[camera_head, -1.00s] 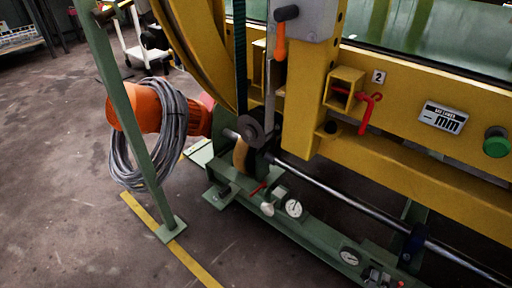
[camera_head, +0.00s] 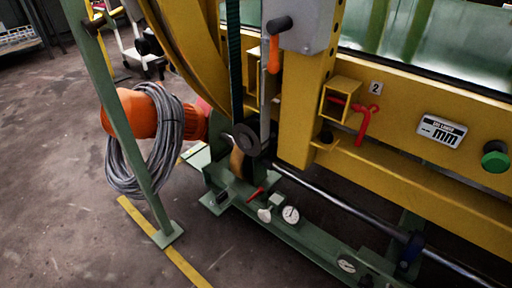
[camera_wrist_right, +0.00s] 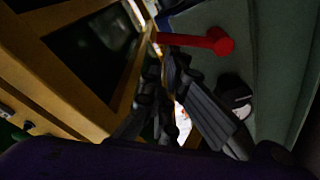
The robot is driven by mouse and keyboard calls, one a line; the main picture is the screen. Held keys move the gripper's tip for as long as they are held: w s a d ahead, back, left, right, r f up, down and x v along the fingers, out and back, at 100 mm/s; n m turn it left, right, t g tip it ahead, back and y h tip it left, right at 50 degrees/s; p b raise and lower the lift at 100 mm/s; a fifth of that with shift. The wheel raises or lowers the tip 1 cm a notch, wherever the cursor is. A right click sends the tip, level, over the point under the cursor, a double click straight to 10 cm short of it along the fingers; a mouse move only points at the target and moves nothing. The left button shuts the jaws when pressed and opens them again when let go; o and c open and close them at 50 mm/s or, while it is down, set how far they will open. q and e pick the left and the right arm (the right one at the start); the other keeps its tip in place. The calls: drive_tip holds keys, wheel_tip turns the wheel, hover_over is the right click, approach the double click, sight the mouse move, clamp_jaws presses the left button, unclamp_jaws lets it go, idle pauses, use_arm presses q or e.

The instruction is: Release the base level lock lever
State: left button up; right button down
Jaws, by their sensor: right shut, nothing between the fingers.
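A small red lever (camera_head: 256,194) sits on the low green base beam (camera_head: 300,240) beside a pale knob (camera_head: 264,215) and a round white gauge (camera_head: 290,214). In the right wrist view a red lever with a rounded end (camera_wrist_right: 200,41) lies just beyond the fingertips, against a grey-green surface. My right gripper (camera_wrist_right: 172,62) is dark and shut, with nothing between its fingers. Its tips are close below the red lever; I cannot tell whether they touch. Neither gripper shows in the head view.
A yellow frame (camera_head: 440,180) carries a red crank handle (camera_head: 362,120), a green button (camera_head: 495,157) and a display (camera_head: 442,130). A metal shaft (camera_head: 340,196) runs above the beam. A coiled grey cable (camera_head: 160,150) hangs at left.

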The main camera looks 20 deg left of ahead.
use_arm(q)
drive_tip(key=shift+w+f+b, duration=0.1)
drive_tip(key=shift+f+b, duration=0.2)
use_arm(e)
drive_tip(key=d+m, duration=0.2)
drive_tip(key=m, duration=0.1)
drive_tip(key=shift+s+d+f+m+h, duration=0.35)
drive_tip(key=shift+s+d+m+h, duration=0.05)
drive_tip(key=shift+d, duration=0.1)
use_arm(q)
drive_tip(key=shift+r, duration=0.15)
